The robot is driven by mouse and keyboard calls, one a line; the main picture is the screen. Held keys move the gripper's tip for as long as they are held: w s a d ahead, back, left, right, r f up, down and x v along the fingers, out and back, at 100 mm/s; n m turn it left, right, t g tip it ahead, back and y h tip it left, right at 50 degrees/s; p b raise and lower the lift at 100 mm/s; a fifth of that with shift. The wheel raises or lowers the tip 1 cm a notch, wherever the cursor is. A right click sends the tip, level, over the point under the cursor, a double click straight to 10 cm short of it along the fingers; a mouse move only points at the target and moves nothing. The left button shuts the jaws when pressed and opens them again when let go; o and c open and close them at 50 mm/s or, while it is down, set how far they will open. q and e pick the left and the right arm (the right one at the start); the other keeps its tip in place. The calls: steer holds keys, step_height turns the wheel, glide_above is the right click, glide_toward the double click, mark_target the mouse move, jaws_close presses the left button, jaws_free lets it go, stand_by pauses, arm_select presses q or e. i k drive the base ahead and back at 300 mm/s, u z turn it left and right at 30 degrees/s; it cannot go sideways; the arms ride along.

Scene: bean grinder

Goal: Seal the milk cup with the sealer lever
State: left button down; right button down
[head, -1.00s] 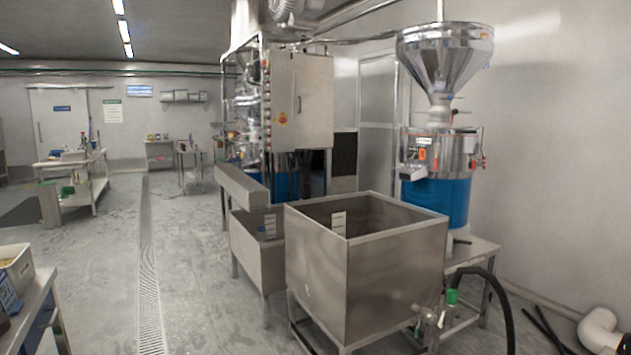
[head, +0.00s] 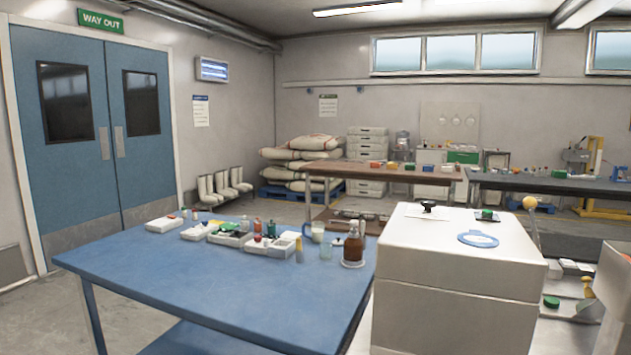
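A lever with a yellow knob (head: 530,203) rises behind the right edge of a large white box-shaped machine (head: 455,300) at the right. I cannot tell whether it is the sealer lever or what it is fixed to. A small cup with whitish contents (head: 317,232) stands on the blue table near its far right corner. It may be the milk cup; I cannot make out a lid. Neither of my grippers is in view.
The blue table (head: 200,275) has clear space at its front. White trays (head: 270,245) with small items and a brown bottle (head: 353,250) stand along its far side. A blue ring (head: 478,239) lies on the white machine. Blue double doors (head: 95,130) are at the left.

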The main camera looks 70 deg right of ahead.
mark_target(530, 203)
steer(key=z, duration=2.35)
